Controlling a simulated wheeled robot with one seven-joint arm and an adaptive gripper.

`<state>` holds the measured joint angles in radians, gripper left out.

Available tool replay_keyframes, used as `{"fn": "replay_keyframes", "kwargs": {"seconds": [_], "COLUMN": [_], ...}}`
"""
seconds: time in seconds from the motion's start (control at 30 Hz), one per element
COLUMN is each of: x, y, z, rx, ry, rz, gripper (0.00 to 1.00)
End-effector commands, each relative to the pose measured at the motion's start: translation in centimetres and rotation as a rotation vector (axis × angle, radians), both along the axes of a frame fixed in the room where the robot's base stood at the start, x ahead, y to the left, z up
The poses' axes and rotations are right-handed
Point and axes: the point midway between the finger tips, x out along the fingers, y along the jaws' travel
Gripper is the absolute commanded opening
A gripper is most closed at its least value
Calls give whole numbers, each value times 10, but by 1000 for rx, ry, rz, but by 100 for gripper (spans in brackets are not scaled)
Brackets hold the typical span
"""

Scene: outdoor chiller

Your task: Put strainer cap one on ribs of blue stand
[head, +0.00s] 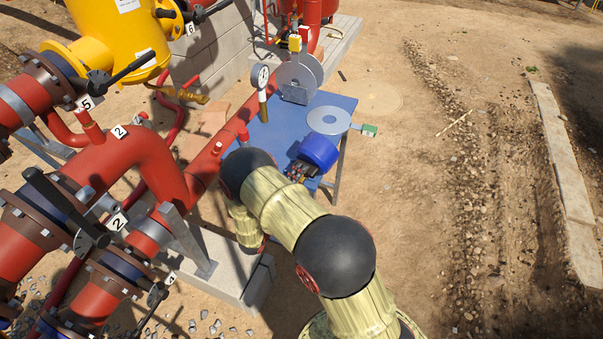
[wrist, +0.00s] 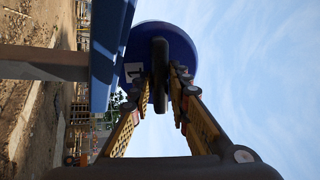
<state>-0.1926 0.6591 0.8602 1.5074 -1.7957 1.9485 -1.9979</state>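Strainer cap one is a round blue cap (head: 320,150) near the right front part of the blue stand (head: 268,140), a flat blue top on legs. In the wrist view the cap (wrist: 182,48) carries a white label with "1" and has a dark grip piece at its middle. My gripper (wrist: 163,88) has its two fingers closed in on that dark piece. The stand's edge (wrist: 112,40) shows on the left of the wrist view, and the cap appears above its level. I cannot make out the ribs, nor whether the cap touches the stand.
Grey discs (head: 300,72) stand upright at the stand's far end. A flat grey ring (head: 328,120) with a green tag (head: 369,130) lies at its right edge. A gauge (head: 260,78) rises at the left. Red pipes (head: 120,160) crowd the left; open dirt lies right.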

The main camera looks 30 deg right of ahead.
Motion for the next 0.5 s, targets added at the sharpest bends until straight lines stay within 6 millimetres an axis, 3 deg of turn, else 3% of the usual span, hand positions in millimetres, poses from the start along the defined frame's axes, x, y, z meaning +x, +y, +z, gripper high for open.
{"fn": "replay_keyframes", "kwargs": {"seconds": [0.23,0.5], "x": [0,0], "y": [0,0], "z": [0,1], "rx": [0,0], "ry": [-1,-1], "rz": [0,0], "gripper": [33,33]}}
